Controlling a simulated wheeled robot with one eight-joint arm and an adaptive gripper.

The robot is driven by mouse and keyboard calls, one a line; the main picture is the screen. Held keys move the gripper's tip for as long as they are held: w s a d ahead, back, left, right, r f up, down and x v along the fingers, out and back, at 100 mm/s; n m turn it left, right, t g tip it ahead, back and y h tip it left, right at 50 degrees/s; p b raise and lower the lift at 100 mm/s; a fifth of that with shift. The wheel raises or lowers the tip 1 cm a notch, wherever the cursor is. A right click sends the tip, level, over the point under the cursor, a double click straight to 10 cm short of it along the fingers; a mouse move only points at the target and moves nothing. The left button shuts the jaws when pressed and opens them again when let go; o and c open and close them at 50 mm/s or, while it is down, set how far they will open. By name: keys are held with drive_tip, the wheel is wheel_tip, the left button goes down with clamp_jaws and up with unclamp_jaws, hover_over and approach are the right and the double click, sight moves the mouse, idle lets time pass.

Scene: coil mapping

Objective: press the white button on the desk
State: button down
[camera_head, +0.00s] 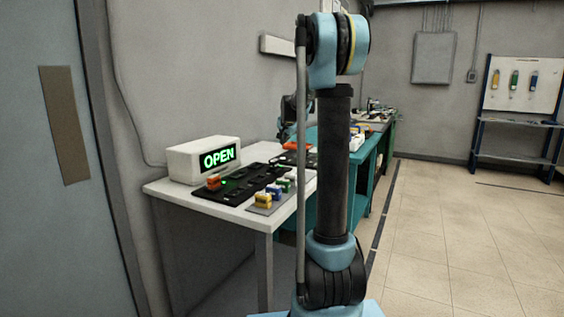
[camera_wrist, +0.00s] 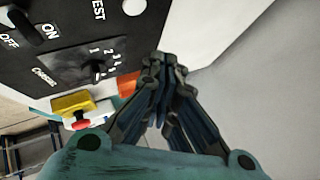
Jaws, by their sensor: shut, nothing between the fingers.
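The white button (camera_wrist: 134,6) is a small round disc at the top edge of the wrist view, on a black panel (camera_wrist: 45,72) beside the word TEST. My gripper (camera_wrist: 163,66) is shut and empty in the wrist view. Its fingertips appear below and to the right of the button, apart from it in the picture. In the head view the white desk (camera_head: 238,222) stands left of my arm. The button cannot be made out there, and my gripper is not clearly seen behind my arm.
The panel also carries an ON/OFF switch (camera_wrist: 22,25) and a numbered knob (camera_wrist: 97,66). A lit OPEN sign (camera_head: 202,160) stands on the desk. Open floor (camera_head: 450,235) lies right.

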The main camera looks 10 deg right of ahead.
drive_tip(key=shift+f, duration=2.55)
drive_tip(key=shift+s+f, duration=0.1)
drive_tip(key=shift+f, duration=0.6)
drive_tip(key=shift+r, duration=0.2)
idle(0.5)
drive_tip(key=shift+r, duration=0.6)
drive_tip(key=shift+r, duration=0.15)
drive_tip(key=shift+r, duration=2.35)
